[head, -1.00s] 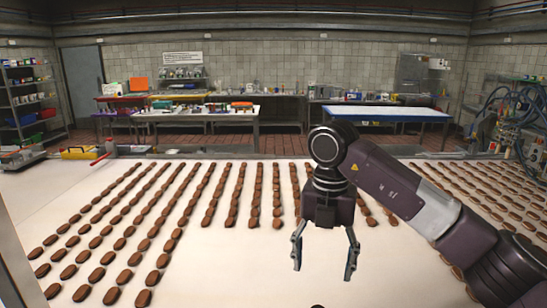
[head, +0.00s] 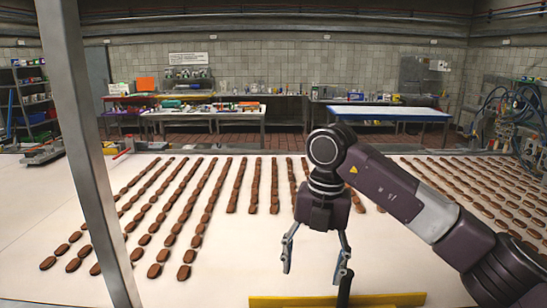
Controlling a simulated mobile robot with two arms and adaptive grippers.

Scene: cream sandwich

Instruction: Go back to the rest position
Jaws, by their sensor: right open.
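My right gripper (head: 316,262) hangs over the pale conveyor surface (head: 230,265), fingers pointing down. Its two fingers are apart with nothing between them. My right arm comes in from the right side. Rows of brown oval sandwich cookies (head: 202,222) lie on the surface to the left of the gripper and behind it. More rows (head: 490,195) lie at the right, beyond my arm. My left gripper is not in view.
A grey metal post (head: 88,160) stands close at the left. A yellow bar (head: 290,301) crosses the bottom edge below the gripper. Behind the conveyor are a cluttered table (head: 205,115) and a blue-topped table (head: 390,114). Cables hang at the right wall.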

